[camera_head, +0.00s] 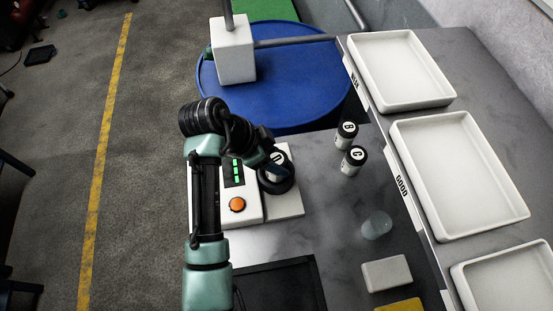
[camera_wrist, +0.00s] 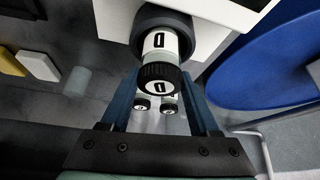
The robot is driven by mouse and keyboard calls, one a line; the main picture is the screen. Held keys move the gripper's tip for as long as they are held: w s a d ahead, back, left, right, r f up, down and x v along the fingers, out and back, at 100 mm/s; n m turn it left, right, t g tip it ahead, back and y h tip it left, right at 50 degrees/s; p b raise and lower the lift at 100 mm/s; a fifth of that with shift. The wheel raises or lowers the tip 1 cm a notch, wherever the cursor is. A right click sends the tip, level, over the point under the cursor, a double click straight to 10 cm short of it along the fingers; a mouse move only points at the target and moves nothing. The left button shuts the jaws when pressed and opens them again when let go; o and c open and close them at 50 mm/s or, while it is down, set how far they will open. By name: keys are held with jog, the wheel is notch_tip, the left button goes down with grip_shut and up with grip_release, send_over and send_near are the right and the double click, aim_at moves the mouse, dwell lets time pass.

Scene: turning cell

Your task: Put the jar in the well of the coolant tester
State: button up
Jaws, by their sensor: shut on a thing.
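The coolant tester (camera_head: 240,203) is a white box with a green-lit display and an orange button. Its well (camera_head: 279,187) is a dark round ring on the tester's right side, and it also shows at the top of the wrist view (camera_wrist: 180,17). My gripper (camera_wrist: 160,82) is shut on a jar (camera_wrist: 158,77) with a black ribbed lid and a white label marked D or 0. The jar lines up with the ring, its lower end at or inside it; I cannot tell if it is seated. My wrist partly hides the jar (camera_head: 277,160) in the head view.
Jars B (camera_head: 346,134) and C (camera_head: 354,159) stand right of the tester. White trays (camera_head: 425,232) line the right side; a blue drum (camera_head: 300,101) stands behind.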

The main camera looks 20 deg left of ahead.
jog(key=shift+f, duration=0.8)
jog(key=o, duration=1.4)
jog(key=shift+f, duration=0.1)
jog(key=shift+o, duration=0.2)
jog(key=v, duration=1.2)
jog(key=shift+p, duration=0.3)
